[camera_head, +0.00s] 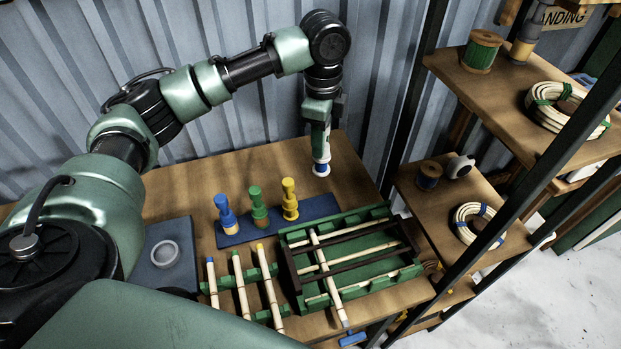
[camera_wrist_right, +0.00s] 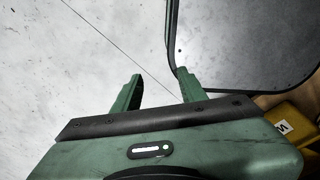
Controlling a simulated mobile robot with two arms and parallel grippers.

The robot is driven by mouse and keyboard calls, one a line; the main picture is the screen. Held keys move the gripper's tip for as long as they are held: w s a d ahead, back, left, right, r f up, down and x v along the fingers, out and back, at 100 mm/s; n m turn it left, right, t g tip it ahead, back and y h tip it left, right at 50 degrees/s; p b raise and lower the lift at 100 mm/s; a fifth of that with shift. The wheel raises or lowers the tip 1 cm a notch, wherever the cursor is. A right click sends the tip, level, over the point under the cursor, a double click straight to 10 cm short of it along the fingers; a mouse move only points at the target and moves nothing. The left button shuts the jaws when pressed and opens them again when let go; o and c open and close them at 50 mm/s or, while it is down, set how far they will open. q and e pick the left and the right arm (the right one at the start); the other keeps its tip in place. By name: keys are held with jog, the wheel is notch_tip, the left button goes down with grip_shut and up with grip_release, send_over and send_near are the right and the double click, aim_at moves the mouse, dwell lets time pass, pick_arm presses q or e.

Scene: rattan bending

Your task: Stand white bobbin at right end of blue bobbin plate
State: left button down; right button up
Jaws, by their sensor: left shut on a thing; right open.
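The blue bobbin plate (camera_head: 235,239) lies on the wooden bench with a blue, a green and a yellow bobbin standing along it. Its right end, right of the yellow bobbin (camera_head: 290,200), is bare. In the right wrist view my right gripper (camera_wrist_right: 158,90) is open and empty above the pale floor.
A green slatted frame (camera_head: 375,276) stands in front of the plate's right end. Several capped rods lie on a green rack (camera_head: 239,281). A grey dish (camera_head: 165,254) sits at left. A dark-posted shelf (camera_head: 510,110) with coils stands at right. The back right of the bench is clear.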

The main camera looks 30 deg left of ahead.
aim_at(318, 164)
pick_arm(q)
jog(key=f, duration=0.4)
jog(key=shift+s+a+f+p, duration=0.15)
jog(key=shift+s+f+p, duration=0.1)
jog(key=shift+f+p, duration=0.15)
notch_tip(318, 164, down, 2)
jog(key=shift+w+f, duration=0.15)
jog(key=shift+f, duration=0.1)
jog(key=f, duration=0.3)
jog(key=f+p, duration=0.1)
jog(key=f, duration=0.4)
jog(key=shift+w+f, duration=0.25)
jog(key=shift+f, duration=0.05)
pick_arm(e)
jog(key=shift+s+a+r, duration=0.1)
jog(key=shift+s+r, duration=0.1)
jog(key=shift+r, duration=0.45)
jog(key=shift+s+a+r, duration=0.1)
jog(key=shift+s+r, duration=0.1)
jog(key=shift+r, duration=0.4)
jog(key=shift+w, duration=0.1)
pick_arm(q)
jog(key=c, duration=1.3)
grip_release()
jog(key=shift+o, duration=0.7)
pick_arm(e)
jog(key=shift+w, duration=0.25)
